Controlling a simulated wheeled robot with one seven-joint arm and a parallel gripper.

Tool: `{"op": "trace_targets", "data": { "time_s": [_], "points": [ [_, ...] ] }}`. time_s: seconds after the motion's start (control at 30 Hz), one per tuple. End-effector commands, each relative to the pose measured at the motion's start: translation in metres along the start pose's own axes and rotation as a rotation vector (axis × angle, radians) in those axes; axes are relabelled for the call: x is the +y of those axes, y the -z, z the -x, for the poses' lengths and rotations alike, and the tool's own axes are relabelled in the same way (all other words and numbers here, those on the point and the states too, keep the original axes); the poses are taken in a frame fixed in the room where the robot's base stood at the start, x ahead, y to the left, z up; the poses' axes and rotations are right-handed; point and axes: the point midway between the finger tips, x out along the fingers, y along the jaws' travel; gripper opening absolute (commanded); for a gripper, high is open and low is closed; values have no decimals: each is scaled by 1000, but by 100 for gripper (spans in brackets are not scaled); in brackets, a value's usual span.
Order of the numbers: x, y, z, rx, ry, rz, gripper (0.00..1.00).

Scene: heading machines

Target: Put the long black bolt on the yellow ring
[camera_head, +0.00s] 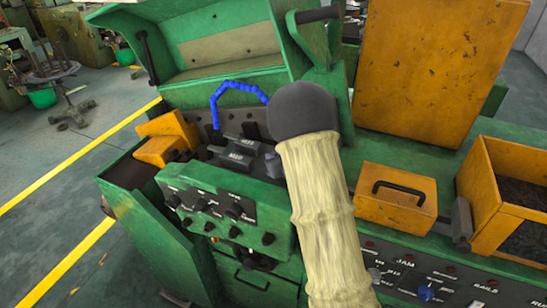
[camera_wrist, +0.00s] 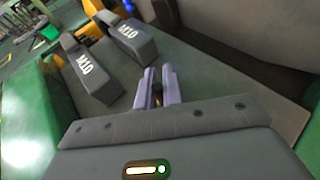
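My gripper (camera_wrist: 158,72) shows in the wrist view as two pale purple fingers close together. A narrow dark strip with a small yellowish patch lies between them. I cannot tell whether it is a held bolt or a gap. Beyond and left of the fingers are two dark grey blocks with white lettering, one at the upper middle (camera_wrist: 132,42) and one at the left (camera_wrist: 97,80). In the head view, my arm and its dark wrist end hide most of the gripper. I cannot make out the long black bolt or the yellow ring in either view.
A green machine carries a dark knob panel (camera_head: 215,210) and a blue hose (camera_head: 235,90). A yellow block (camera_head: 165,138) stands at its left. A yellow box with a black handle (camera_head: 395,198) and an open yellow bin (camera_head: 490,175) are at the right.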

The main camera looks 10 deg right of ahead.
Motion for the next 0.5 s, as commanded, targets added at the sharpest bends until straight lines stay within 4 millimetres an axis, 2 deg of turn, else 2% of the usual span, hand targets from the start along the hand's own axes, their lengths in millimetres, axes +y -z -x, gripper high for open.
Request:
{"op": "trace_targets", "data": {
  "time_s": [0.03,0.1,0.5],
  "points": [
    [0,0,0,0,0,0,18],
    [0,0,0,0,0,0,30],
    [0,-3,1,0,0,0,30]
  ]
}}
